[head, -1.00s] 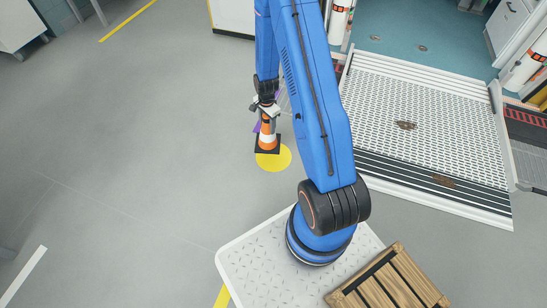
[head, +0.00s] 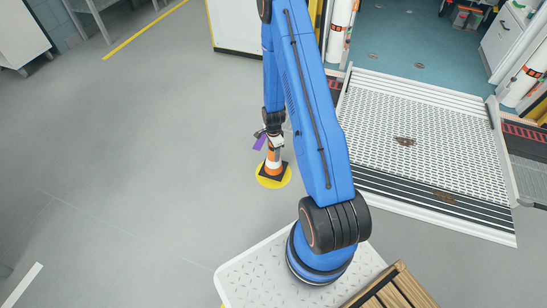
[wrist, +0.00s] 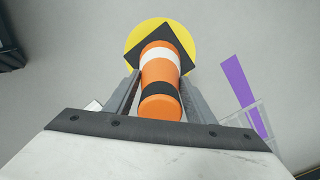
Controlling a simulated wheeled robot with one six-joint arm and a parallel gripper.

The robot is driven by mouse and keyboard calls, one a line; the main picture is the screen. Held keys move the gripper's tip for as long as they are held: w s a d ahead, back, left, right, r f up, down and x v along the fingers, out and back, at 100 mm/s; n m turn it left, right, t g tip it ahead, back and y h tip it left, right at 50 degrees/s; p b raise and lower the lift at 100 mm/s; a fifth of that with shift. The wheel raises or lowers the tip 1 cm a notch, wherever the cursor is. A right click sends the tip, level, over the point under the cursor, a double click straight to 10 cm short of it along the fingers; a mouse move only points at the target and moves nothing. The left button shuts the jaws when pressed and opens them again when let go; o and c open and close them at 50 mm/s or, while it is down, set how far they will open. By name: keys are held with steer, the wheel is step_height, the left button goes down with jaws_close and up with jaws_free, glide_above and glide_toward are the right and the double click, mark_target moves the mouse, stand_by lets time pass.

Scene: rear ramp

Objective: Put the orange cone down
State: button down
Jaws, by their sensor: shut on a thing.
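The orange cone (head: 273,157), with a white band and a square black base, is upright over a yellow disc (head: 264,183) on the floor. My gripper (head: 273,144) is shut on its upper part, partly hidden behind my blue arm. In the wrist view the cone (wrist: 160,70) lies between the two grey fingers of my gripper (wrist: 160,92), and its black base (wrist: 150,35) covers the middle of the yellow disc (wrist: 134,43). I cannot tell whether the base touches the disc.
A purple strip (wrist: 240,88) lies right of the cone in the wrist view. In the head view, the ramp (head: 415,130) is at right and a slatted wooden crate (head: 395,290) at lower right. Grey floor (head: 130,150) on the left is clear.

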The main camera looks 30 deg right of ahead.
mark_target(271, 169)
steer(key=shift+f, duration=1.85)
steer(key=c, duration=0.8)
jaws_free()
steer(key=shift+f, duration=0.1)
